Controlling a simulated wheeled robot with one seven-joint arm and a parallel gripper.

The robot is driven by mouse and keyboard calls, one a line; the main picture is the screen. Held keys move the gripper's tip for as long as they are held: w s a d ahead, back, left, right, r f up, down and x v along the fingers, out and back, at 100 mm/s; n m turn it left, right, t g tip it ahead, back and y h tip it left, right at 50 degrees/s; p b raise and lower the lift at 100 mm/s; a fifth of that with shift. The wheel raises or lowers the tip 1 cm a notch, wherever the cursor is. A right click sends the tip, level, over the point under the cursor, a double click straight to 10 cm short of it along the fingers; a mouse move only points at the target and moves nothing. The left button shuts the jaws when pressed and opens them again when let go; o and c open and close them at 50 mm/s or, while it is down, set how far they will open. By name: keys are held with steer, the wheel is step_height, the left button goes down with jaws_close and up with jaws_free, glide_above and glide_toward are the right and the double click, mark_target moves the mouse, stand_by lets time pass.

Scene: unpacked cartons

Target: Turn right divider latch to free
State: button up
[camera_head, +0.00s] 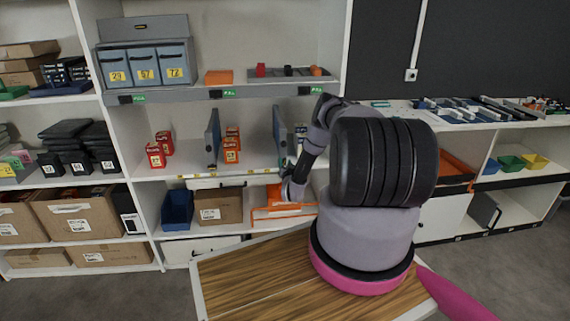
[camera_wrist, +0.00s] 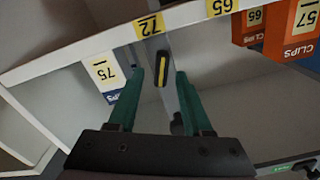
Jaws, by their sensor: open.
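The right divider (camera_head: 279,135) is a thin grey upright panel on the middle shelf; it also shows edge-on between my fingers in the wrist view (camera_wrist: 168,98). On its front edge is the latch (camera_wrist: 162,69), a short black bar with a yellow stripe, lying roughly along the panel. My gripper (camera_wrist: 159,78) is open, with one green finger on each side of the latch and divider. A gap shows beside the latch; I cannot tell whether either finger touches the panel. In the head view my gripper (camera_head: 287,192) is small and dark near the shelf's front edge.
The left divider (camera_head: 212,138) stands further left, with orange clips boxes (camera_head: 232,150) between the dividers. A white box labelled 75 (camera_wrist: 105,74) stands beside the left finger in the wrist view. The labelled shelf edge (camera_wrist: 185,18) runs close by. A wooden-topped table (camera_head: 255,275) is below.

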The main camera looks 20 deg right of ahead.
steer(key=shift+w, duration=0.2)
jaws_close()
steer(key=shift+a+n, duration=0.15)
steer(key=shift+n, duration=2.15)
jaws_free()
steer(key=v, duration=1.1)
steer(key=shift+w+r, duration=0.1)
steer(key=shift+w, duration=0.05)
